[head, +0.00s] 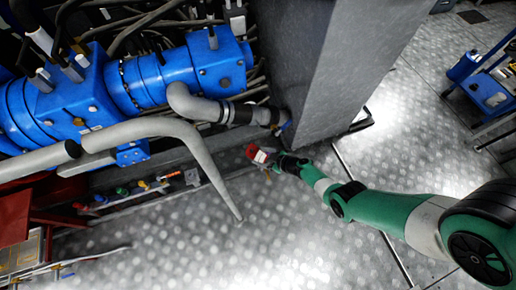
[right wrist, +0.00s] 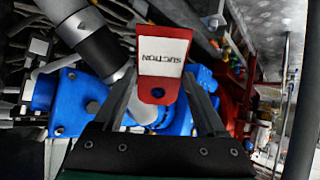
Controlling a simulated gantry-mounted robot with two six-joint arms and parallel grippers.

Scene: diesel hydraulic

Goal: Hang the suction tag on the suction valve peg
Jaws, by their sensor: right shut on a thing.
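The suction tag (right wrist: 164,50) is a red plate with a white label reading "SUCTION", upside down in the right wrist view, with a hole near its lower end. My right gripper (right wrist: 160,100) is shut on the tag and holds it between its fingers. In the head view the tag (head: 257,154) is a small red and white piece at the tip of my right gripper (head: 271,159), above the metal floor, below the grey column. I cannot make out the suction valve peg for certain. My left gripper is not in view.
Blue pump housings (head: 160,78) with thick grey pipes (head: 195,105) fill the upper left. A grey column (head: 325,65) stands close beyond the right gripper. Coloured knobs (head: 122,191) line a low rail at left. A blue cart (head: 487,90) stands far right. The floor (head: 290,230) is clear.

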